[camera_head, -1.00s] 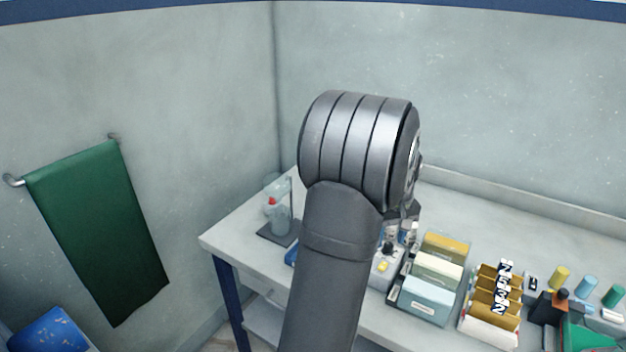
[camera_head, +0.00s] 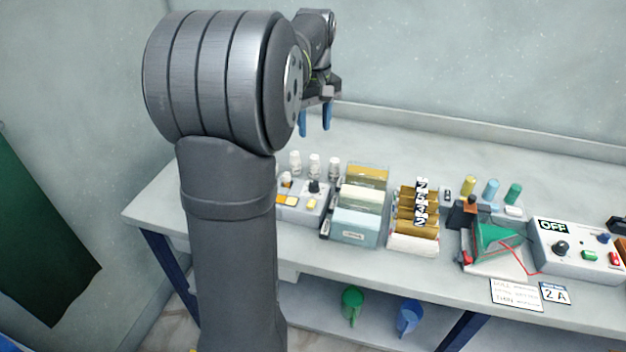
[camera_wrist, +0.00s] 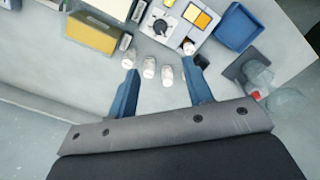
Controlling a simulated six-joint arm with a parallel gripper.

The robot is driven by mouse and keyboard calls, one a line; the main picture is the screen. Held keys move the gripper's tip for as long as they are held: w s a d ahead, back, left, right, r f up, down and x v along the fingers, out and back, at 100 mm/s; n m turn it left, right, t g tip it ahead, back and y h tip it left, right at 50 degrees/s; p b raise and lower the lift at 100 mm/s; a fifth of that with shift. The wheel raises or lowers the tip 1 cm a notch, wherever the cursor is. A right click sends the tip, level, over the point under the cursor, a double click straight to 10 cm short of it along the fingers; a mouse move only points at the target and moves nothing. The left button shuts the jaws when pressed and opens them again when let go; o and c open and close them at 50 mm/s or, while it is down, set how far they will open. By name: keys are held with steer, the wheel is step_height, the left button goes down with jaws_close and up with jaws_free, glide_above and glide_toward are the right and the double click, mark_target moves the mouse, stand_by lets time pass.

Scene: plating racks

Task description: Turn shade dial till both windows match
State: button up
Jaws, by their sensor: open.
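The shade box (camera_head: 301,213) stands on the bench left of the card racks. Its black dial (camera_head: 314,187) also shows in the wrist view (camera_wrist: 160,27), upright and untouched. Two small windows sit on the box top beside the dial: a yellow one (camera_wrist: 190,13) and a deeper orange one (camera_wrist: 202,20), not alike in colour. My gripper (camera_head: 315,121) hangs above the back of the bench, behind the box. In the wrist view my gripper (camera_wrist: 160,72) is open and empty, its blue fingers pointing toward the box and dial.
Three white-capped bottles (camera_wrist: 149,67) stand behind the box, between my fingers in the wrist view. A blue tray (camera_wrist: 238,28) and a stand with a flask lie to its right there. The card racks (camera_head: 356,227) and OFF panel (camera_head: 575,256) crowd the bench rightward.

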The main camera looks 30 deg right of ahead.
mark_target(314, 183)
step_height(314, 183, down, 17)
steer(key=shift+f, duration=0.1)
stand_by(0.3)
steer(key=shift+c, duration=0.3)
steer(key=c, duration=0.9)
